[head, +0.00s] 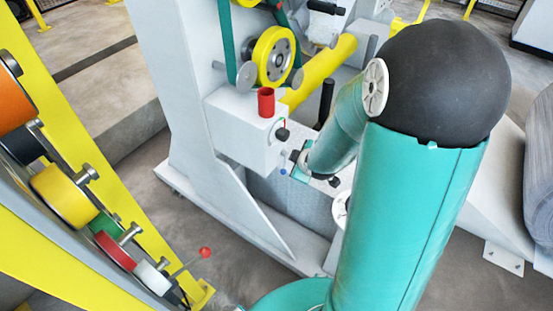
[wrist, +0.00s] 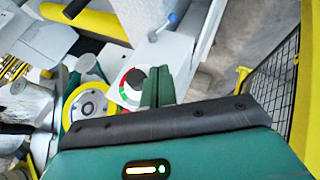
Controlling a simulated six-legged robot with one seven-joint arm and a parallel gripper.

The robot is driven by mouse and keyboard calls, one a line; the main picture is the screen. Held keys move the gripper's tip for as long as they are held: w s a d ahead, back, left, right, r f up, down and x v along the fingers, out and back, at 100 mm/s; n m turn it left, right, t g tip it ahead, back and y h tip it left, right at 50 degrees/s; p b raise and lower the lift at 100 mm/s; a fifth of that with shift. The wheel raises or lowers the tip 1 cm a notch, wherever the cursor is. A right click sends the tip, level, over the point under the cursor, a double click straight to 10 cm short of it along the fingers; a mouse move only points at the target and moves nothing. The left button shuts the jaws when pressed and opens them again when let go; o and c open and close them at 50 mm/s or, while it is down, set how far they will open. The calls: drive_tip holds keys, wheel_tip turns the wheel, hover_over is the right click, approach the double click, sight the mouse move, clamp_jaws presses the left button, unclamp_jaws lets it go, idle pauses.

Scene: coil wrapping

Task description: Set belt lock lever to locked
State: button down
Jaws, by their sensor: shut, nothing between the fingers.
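My gripper (wrist: 157,72) is shut and empty, its two green fingers together in the wrist view. Just left of the fingertips is a round dial with a black knob (wrist: 134,79) and red and green marks, on a white housing. A short blue-tipped lever (wrist: 172,19) stands beyond the fingertips in the wrist view. In the head view the white box (head: 240,128) carries a black knob (head: 282,134) and a small blue tip (head: 283,156) below it. My gripper is close to this box, partly hidden by my arm. I cannot tell which control is the belt lock lever, or its setting.
A red cylinder (head: 266,102) stands on the box. Above it are a yellow wheel (head: 272,56) with a green belt and a yellow roller (head: 322,72). A yellow frame with coloured rolls (head: 63,195) stands at left. Grey floor (head: 180,215) lies between.

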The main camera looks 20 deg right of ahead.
wheel_tip(320, 180, down, 14)
drive_tip(key=s+n+t+y, duration=0.1)
drive_tip(key=n+t+y, duration=0.2)
drive_tip(key=t, duration=0.2)
drive_tip(key=d+f+x, duration=0.1)
drive_tip(key=x, duration=1.1)
drive_tip(key=shift+w+d+f, duration=0.15)
drive_tip(key=shift+d, duration=0.25)
drive_tip(key=shift+w+d+f+n+t+h, duration=0.1)
drive_tip(key=shift+f+n+t+h, duration=0.2)
drive_tip(key=shift+n+t, duration=0.1)
drive_tip(key=shift+w+d+f+n+t+h, duration=0.35)
drive_tip(key=shift+d+f+n+t, duration=0.2)
drive_tip(key=shift+n+t, duration=0.25)
drive_tip(key=shift+w+d+f+n+t+h, duration=0.3)
drive_tip(key=shift+d+f+n+t, duration=0.25)
drive_tip(key=shift+n, duration=0.35)
